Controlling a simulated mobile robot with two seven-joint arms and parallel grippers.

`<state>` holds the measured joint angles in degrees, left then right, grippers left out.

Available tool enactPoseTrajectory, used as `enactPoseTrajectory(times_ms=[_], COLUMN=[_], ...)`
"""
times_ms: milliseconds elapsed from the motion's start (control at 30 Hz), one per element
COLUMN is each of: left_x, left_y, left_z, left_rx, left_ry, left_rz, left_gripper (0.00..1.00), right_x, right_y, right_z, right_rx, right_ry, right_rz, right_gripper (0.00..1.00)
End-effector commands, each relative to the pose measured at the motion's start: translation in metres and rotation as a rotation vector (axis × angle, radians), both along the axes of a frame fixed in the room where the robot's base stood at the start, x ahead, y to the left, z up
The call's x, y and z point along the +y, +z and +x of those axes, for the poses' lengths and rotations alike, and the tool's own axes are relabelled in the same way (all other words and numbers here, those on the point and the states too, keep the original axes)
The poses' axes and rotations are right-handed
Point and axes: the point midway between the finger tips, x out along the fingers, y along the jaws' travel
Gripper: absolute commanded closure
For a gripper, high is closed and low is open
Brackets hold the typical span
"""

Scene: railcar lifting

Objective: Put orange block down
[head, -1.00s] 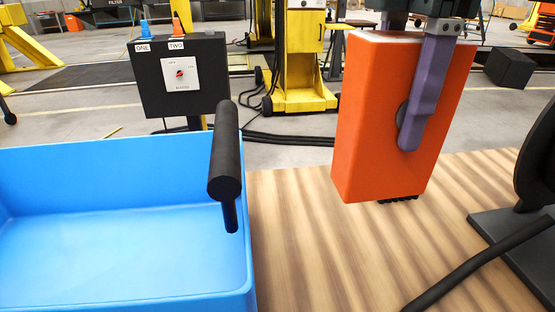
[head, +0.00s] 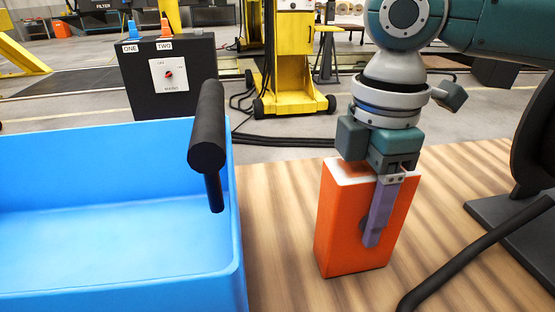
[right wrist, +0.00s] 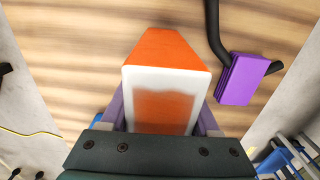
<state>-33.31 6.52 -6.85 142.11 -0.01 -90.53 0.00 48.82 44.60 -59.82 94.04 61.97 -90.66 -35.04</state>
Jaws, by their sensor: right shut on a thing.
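The orange block (head: 345,235) is upright at the wooden table (head: 285,215), right of the blue bin. Its underside appears to meet the tabletop, though I cannot tell whether the table bears its weight. My right gripper (head: 376,225) comes down from above and is shut on the block, with one purple finger across its near right face. In the right wrist view the block (right wrist: 165,95) sits between the two fingers, its pale top edge toward the camera. The far finger is mostly hidden in the head view. My left gripper is not in view.
A blue bin (head: 235,200) with a black handle (head: 208,140) stands at the left. A black stand with a bar (head: 480,250) is at the right. A purple object (right wrist: 240,80) lies on the table in the right wrist view. Bare wood surrounds the block.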

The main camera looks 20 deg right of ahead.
Motion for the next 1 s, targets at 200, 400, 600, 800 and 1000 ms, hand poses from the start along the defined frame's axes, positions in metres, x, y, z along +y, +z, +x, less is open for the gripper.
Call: enactPoseTrajectory(times_ms=[200, 400, 600, 800, 1000], left_x=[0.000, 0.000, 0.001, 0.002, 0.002], left_y=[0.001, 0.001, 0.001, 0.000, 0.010], left_z=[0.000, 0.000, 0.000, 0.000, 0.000], left_rx=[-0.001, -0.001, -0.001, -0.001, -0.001], left_ry=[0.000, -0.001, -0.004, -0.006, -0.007], left_rz=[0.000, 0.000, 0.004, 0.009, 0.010], left_gripper=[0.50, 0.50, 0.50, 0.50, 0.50], right_x=[0.000, 0.000, 0.000, 0.000, 0.000], right_y=[0.000, -0.002, -0.001, 0.001, 0.034], right_z=[0.000, 0.000, 0.000, 0.001, 0.001], right_rx=[-0.001, 0.000, 0.000, -0.002, -0.004], right_ry=[0.000, 0.000, 0.000, 0.000, 0.000], right_rz=[0.001, 0.000, 0.000, 0.001, 0.001], right_gripper=[1.00, 0.20, 0.08, 0.08, 0.08])
